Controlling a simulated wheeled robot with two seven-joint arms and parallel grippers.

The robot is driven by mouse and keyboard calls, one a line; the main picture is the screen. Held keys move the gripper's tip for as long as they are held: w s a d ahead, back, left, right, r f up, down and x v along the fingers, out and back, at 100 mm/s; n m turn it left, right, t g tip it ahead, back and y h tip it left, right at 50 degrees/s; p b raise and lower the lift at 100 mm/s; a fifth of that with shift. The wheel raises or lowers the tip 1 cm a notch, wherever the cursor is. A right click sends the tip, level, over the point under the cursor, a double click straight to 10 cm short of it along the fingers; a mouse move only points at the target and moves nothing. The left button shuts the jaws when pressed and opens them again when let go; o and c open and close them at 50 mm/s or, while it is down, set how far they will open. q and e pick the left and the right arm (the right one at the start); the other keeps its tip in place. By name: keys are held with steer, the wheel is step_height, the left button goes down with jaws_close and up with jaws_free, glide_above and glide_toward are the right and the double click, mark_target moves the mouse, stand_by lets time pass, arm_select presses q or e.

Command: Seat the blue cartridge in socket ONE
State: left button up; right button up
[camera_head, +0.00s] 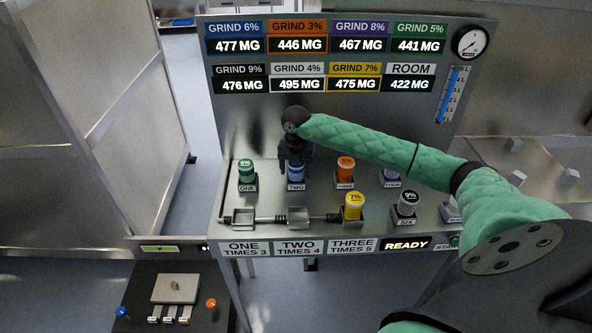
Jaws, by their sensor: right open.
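The blue cartridge (296,173) stands upright in the back-row holder marked TWO. My right gripper (295,160) points down right over it, open, with its fingers at the cartridge's top; whether they touch it I cannot tell. Socket ONE (243,218) is the empty metal socket at the left of the front row, above the label ONE TIMES 3. Socket TWO (295,217) beside it is also empty. A yellow cartridge (353,205) stands in the third front position. My left gripper is not in view.
A green cartridge (246,170) stands left of the blue one and an orange cartridge (345,169) right of it. My right arm crosses above the right side. The display panel (250,125) rises behind.

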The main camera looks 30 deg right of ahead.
steer(key=shift+s, duration=0.1)
steer(key=c, duration=1.3)
steer(key=shift+o, duration=0.2)
